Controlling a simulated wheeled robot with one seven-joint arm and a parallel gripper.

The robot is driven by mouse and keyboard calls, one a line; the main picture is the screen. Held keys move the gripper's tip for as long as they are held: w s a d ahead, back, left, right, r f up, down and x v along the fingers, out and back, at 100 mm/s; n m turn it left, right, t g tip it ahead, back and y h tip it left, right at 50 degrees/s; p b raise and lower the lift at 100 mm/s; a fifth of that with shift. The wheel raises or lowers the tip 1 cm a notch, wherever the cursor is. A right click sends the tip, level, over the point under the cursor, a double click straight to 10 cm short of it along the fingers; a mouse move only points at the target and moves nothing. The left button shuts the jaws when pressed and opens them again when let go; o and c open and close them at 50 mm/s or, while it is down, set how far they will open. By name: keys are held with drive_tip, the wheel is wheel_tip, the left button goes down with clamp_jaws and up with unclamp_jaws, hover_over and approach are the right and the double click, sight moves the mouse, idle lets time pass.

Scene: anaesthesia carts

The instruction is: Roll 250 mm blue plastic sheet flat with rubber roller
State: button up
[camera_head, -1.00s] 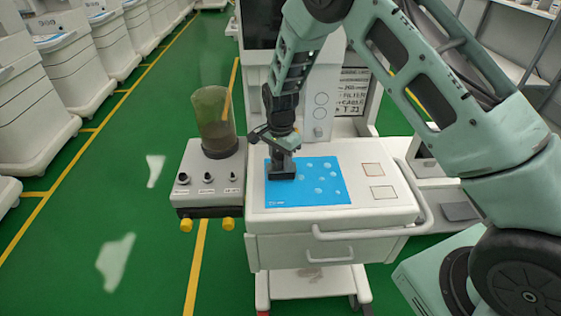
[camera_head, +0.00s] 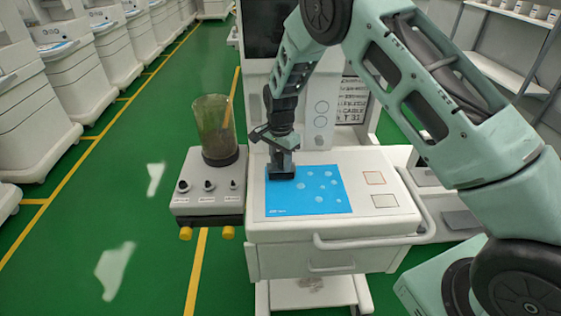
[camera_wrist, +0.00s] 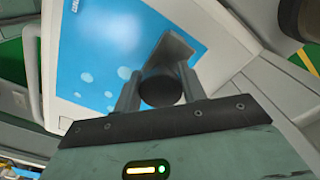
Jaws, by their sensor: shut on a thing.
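The blue plastic sheet (camera_head: 308,195) lies on the white cart top, with several pale round spots like bubbles on its middle and right part. It also shows in the wrist view (camera_wrist: 100,50). My gripper (camera_head: 281,160) is above the sheet's far left corner, pointing down. It is shut on the dark rubber roller (camera_head: 281,174), which is at the sheet's far left part and seems to touch it. In the wrist view, the roller (camera_wrist: 162,88) sits between my two fingers. The contact line under the roller is hidden.
A grey control box with knobs (camera_head: 207,190) and a greenish clear cylinder (camera_head: 214,130) stand left of the sheet. Two small outlined squares (camera_head: 374,178) mark the cart top at right. The cart's front handle (camera_head: 365,242) sticks out. A monitor column (camera_head: 318,105) stands behind.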

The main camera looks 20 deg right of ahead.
drive_tip(key=shift+w+d, duration=0.2)
drive_tip(key=shift+w, duration=0.3)
drive_tip(key=shift+w+d, duration=0.15)
drive_tip(key=shift+w, duration=0.35)
drive_tip(key=shift+w, duration=0.1)
drive_tip(key=shift+w+d+r, duration=0.1)
drive_tip(key=shift+w+d, duration=0.2)
drive_tip(key=shift+w, duration=0.6)
wheel_tip(320, 180, up, 5)
drive_tip(key=shift+r+p, duration=0.1)
drive_tip(key=shift+p, duration=1.1)
